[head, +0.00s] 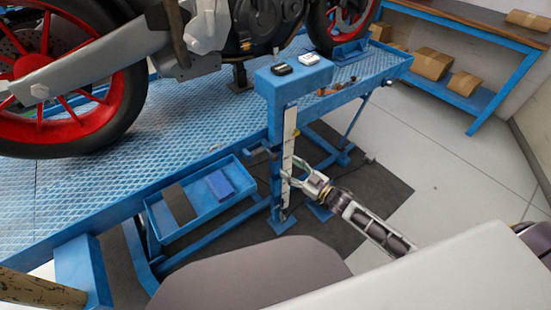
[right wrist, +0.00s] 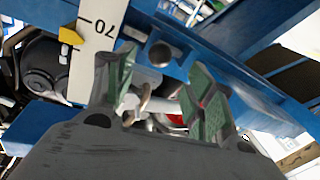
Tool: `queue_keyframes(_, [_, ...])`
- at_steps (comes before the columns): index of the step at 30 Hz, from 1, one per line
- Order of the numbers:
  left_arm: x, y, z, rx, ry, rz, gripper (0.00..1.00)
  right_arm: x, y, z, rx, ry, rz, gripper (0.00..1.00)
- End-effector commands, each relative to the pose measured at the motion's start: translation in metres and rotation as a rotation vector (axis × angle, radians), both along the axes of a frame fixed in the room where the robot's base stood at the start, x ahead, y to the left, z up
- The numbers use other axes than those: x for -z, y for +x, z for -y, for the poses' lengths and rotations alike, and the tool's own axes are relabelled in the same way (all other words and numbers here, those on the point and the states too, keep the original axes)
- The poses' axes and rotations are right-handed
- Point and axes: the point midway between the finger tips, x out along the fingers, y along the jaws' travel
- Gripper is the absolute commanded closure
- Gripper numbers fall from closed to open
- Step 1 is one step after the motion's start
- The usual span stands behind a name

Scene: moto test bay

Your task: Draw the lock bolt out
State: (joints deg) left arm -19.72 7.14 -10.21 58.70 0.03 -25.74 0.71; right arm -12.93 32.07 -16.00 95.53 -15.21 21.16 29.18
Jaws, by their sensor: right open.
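My right gripper (head: 307,183) is open at the blue lift post (head: 275,175), beside its white scale strip (head: 288,150). In the right wrist view its green-padded fingertips (right wrist: 160,85) stand apart. In the head view the bolt is too small to make out. My left gripper is not in view.
A yellow pointer (right wrist: 71,37) sits by the 70 mark on the scale. The motorcycle (head: 190,40) stands on the blue lift platform (head: 185,120). A blue tray (head: 205,205) hangs left of the post. The floor (head: 445,150) at the right is clear.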

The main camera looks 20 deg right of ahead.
Motion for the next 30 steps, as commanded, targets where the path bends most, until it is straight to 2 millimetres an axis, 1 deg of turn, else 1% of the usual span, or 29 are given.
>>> queue_keyframes(6, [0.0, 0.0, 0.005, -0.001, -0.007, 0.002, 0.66, 0.0, 0.017, -0.01, 0.0, -0.001, 0.003, 0.46])
queue_keyframes(14, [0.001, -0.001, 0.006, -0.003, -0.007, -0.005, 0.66, 0.0, 0.036, -0.021, 0.0, 0.001, 0.002, 0.46])
queue_keyframes(24, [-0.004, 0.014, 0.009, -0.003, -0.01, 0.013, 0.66, 0.0, 0.059, -0.036, 0.0, 0.0, 0.002, 0.46])
queue_keyframes(30, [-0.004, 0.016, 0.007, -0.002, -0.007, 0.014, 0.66, 0.0, 0.068, -0.041, 0.0, 0.001, 0.001, 0.46])
